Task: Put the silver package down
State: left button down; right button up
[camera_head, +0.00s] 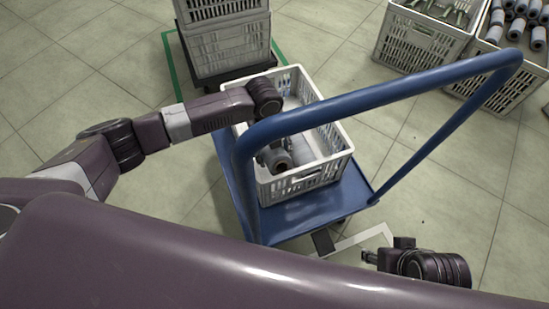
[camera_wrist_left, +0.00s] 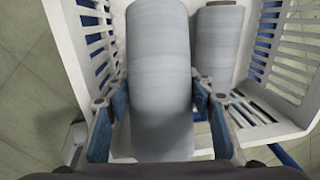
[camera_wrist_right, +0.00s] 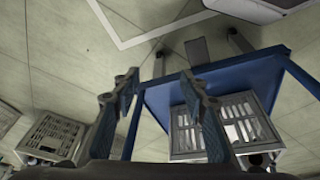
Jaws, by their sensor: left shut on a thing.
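The silver package (camera_wrist_left: 158,70) is a pale grey cylinder in the left wrist view. My left gripper (camera_wrist_left: 160,115) has one finger on each side of it and is shut on it. In the head view the left gripper (camera_head: 268,152) reaches down into the white crate (camera_head: 312,179), partly hidden behind the blue handle. I cannot tell whether the held package touches the crate floor. A second grey package (camera_wrist_left: 217,40) lies beside it in the crate. My right gripper (camera_head: 369,257) is low at the right of my body, and the right wrist view shows it open and empty (camera_wrist_right: 162,85).
The crate stands on a blue trolley (camera_head: 298,219) with a tall blue handle (camera_head: 390,95). Stacked crates (camera_head: 228,42) stand behind. A crate (camera_head: 415,42) and a crate of several grey packages (camera_head: 510,75) stand at the back right. Floor to the right is clear.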

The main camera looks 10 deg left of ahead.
pick_arm(q)
notch_tip(320, 180, down, 2)
jog(key=shift+d+f, duration=0.1)
jog(key=shift+f, duration=0.05)
pick_arm(e)
jog(key=shift+s+r, duration=0.1)
jog(key=shift+s, duration=0.05)
pick_arm(q)
jog(key=c, duration=1.2)
grip_release()
jog(key=shift+r, duration=0.2)
jog(key=shift+r, duration=0.25)
notch_tip(320, 180, up, 2)
jog(key=shift+r+p, duration=0.2)
jog(key=shift+p, duration=0.25)
jog(key=r, duration=0.3)
jog(key=r+p, duration=0.1)
jog(key=r, duration=0.2)
jog(key=a+r+p, duration=0.1)
jog(key=r, duration=0.2)
jog(key=shift+s, duration=0.3)
pick_arm(e)
jog(key=s+x, duration=0.1)
jog(key=x, duration=0.9)
jog(key=shift+s+f+g, duration=0.3)
jog(key=shift+s+f, duration=0.05)
jog(key=shift+a, duration=0.1)
